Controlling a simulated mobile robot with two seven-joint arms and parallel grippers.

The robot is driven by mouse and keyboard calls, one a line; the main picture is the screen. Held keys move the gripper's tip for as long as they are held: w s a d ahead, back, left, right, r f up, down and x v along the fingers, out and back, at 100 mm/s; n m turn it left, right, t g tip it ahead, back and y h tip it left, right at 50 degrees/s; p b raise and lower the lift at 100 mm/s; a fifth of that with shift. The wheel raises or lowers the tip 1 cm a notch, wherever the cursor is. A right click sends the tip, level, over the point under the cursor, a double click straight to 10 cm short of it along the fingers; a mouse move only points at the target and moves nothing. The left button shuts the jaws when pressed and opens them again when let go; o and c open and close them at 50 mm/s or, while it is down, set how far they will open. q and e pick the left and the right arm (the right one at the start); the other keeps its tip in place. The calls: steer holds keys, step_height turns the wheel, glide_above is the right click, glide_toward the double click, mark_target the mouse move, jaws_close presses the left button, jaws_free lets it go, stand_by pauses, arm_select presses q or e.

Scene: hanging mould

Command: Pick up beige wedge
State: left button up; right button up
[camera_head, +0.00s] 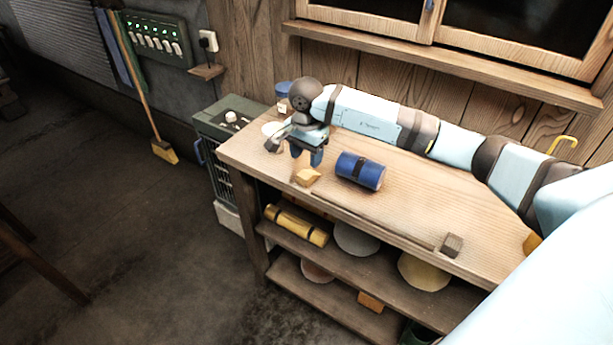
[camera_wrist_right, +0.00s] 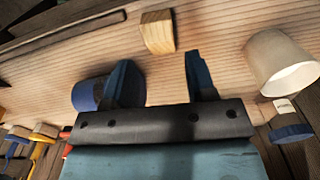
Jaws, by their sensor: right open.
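The beige wedge (camera_head: 307,178) is a small block on the wooden bench top near its front left edge. In the right wrist view the wedge (camera_wrist_right: 157,33) lies ahead of the fingertips, roughly in line with the gap between them. My right gripper (camera_head: 307,158) points down just above and behind the wedge. Its two blue fingers (camera_wrist_right: 158,65) are apart with nothing between them. No contact with the wedge shows. My left gripper is not in view.
A blue roll with a dark band (camera_head: 360,171) lies close right of the gripper. A small dark block (camera_head: 452,245) sits near the front edge. The bench middle is clear. Lower shelves hold a yellow roll (camera_head: 296,225) and discs.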

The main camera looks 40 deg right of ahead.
mark_target(305, 174)
steer(key=f, duration=0.4)
steer(key=f+p, duration=0.1)
steer(key=f, duration=0.1)
steer(key=shift+s+a+f, duration=0.15)
steer(key=shift+a+f, duration=0.05)
steer(key=shift+a, duration=0.05)
steer(key=shift+c, duration=0.2)
steer(key=c, duration=0.6)
